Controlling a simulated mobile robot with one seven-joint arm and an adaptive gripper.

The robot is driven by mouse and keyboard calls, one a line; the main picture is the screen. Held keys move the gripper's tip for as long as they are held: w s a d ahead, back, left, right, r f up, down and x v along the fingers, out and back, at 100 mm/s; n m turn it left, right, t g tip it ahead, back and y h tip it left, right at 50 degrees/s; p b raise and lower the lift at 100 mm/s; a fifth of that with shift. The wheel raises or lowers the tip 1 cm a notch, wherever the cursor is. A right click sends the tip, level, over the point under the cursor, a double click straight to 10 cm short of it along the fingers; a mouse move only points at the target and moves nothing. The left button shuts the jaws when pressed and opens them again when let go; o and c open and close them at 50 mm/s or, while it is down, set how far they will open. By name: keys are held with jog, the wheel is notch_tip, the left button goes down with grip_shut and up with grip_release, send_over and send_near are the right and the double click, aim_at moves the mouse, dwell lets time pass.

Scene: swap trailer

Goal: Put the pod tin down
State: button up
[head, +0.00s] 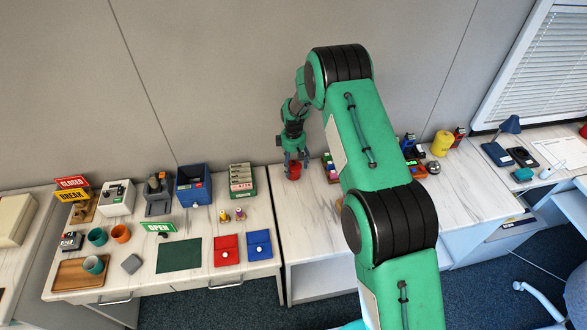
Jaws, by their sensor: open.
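A small red round tin (294,173), which looks like the pod tin, is on the marble-look counter (306,215) near the back wall. My gripper (295,163) points down over it with its fingers open, one on each side of the tin. The tin's upper part is partly hidden by the fingers. At this size I cannot tell whether the fingers touch it.
A rack of coloured packets (330,168) stands just right of the tin, partly behind my arm. On the left counter are a green box of cards (242,180), a blue bin (193,185) and two small figures. The counter in front of the tin is clear.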

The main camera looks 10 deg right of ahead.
notch_tip(320, 180, up, 9)
jog(key=shift+r+p, duration=0.15)
jog(key=shift+p, duration=0.15)
dwell(0.8)
jog(key=shift+r, duration=0.25)
jog(key=s+d+r+m+t, duration=0.1)
jog(key=s+r+m, duration=0.1)
jog(key=s+r, duration=0.75)
jog(key=s+d+r+m+t, duration=0.1)
jog(key=s+r, duration=0.3)
jog(key=r, duration=1)
jog(key=s+d+r+m+t, duration=0.1)
jog(key=s+r+m, duration=0.1)
jog(key=s+r, duration=0.7)
jog(key=s+r+m+t, duration=0.1)
jog(key=s+r, duration=0.4)
jog(key=s, duration=0.2)
jog(key=s+r+m, duration=0.1)
jog(key=s+r, duration=0.3)
jog(key=s, duration=0.3)
jog(key=s+d+m+t, duration=0.1)
jog(key=s+m, duration=0.2)
jog(key=s, duration=1.3)
jog(key=shift+s+f+t, duration=0.15)
jog(key=shift+s+t, duration=0.15)
jog(key=shift+s, duration=0.05)
